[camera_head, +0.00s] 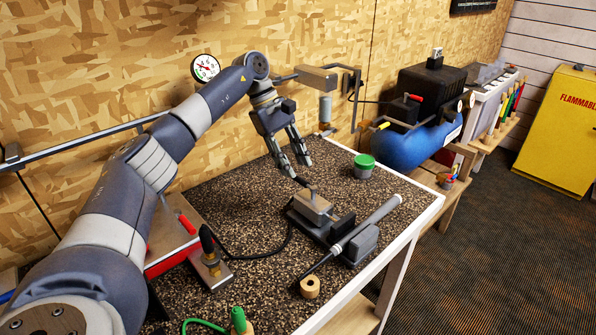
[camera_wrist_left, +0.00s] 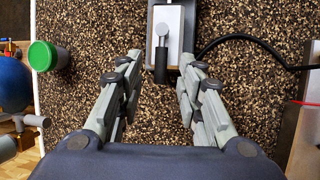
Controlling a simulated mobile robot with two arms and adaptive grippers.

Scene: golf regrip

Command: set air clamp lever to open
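The air clamp (camera_head: 316,209) is a dark base with a light grey block on top, on the speckled bench. In the left wrist view, the lever (camera_wrist_left: 161,50) has a grey round end over the clamp's pale top (camera_wrist_left: 171,17) and a black grip pointing toward my gripper. My left gripper (camera_head: 297,168) is open and empty, pointing down just behind the clamp in the head view. In the left wrist view, the black lever end lies between the lines of the open fingers (camera_wrist_left: 160,78); I cannot tell whether they touch it. My right gripper is not in view.
A grey-gripped club (camera_head: 372,221) lies across the clamp's right side. A green-lidded jar (camera_head: 364,166) stands behind it. A tape roll (camera_head: 310,287), a green-capped bottle (camera_head: 239,320) and a black hose (camera_head: 262,256) are toward the front. A blue compressor (camera_head: 410,145) stands beyond the bench.

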